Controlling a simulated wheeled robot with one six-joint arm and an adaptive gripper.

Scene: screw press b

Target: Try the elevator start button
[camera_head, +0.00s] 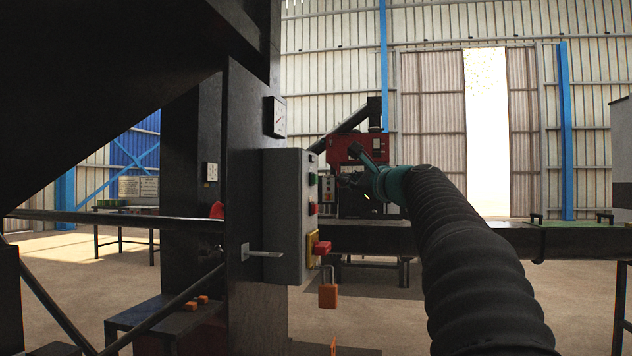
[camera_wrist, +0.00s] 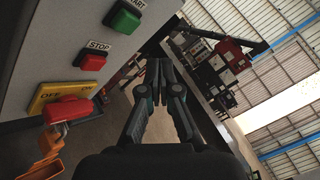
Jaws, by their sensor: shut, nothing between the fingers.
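A grey control box (camera_head: 284,215) is fixed to the dark press column. In the wrist view the box's face (camera_wrist: 60,40) shows a green button labelled START (camera_wrist: 124,20), a red button labelled STOP (camera_wrist: 92,62), and a red switch (camera_wrist: 68,110) on a yellow plate marked OFF and ON. The head view shows the green button (camera_head: 312,179) edge-on near the box's top. My gripper (camera_head: 345,181) is shut and empty. In the wrist view its fingertips (camera_wrist: 158,65) are to the right of the box face, apart from the green button.
An orange padlock (camera_head: 328,292) hangs below the red switch. A metal lever (camera_head: 262,253) sticks out from the column. A red machine (camera_head: 358,150) and a long dark bench (camera_head: 480,240) stand behind. Open floor lies at the lower right.

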